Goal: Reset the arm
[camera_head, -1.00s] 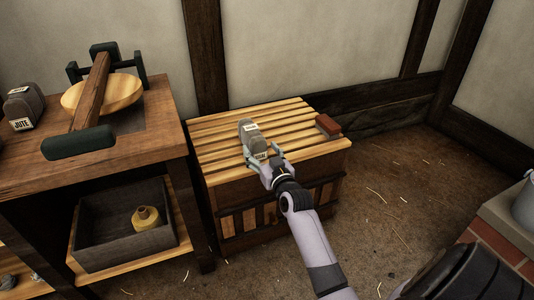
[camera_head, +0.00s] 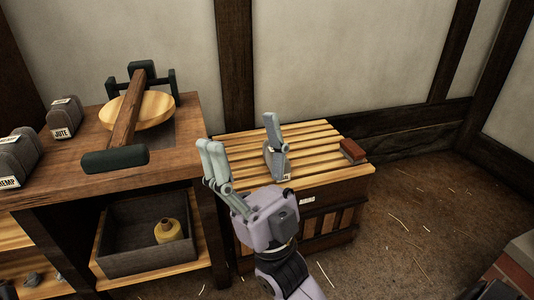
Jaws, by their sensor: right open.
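My right gripper (camera_head: 242,142) is raised in front of the slatted chest, its fingers spread wide and pointing up. It is open, with nothing seen between the fingers. A small grey sack (camera_head: 280,165) with a pale label sits on the slatted top of the wooden chest (camera_head: 320,140). One finger of my right gripper partly covers the sack, so I cannot tell whether they touch. My left gripper is not in view.
A workbench at left holds a wooden device (camera_head: 127,115), a jute sack (camera_head: 64,118) and a hemp sack (camera_head: 16,155). A red-brown block (camera_head: 353,151) sits on the chest. Floor at right is mostly clear.

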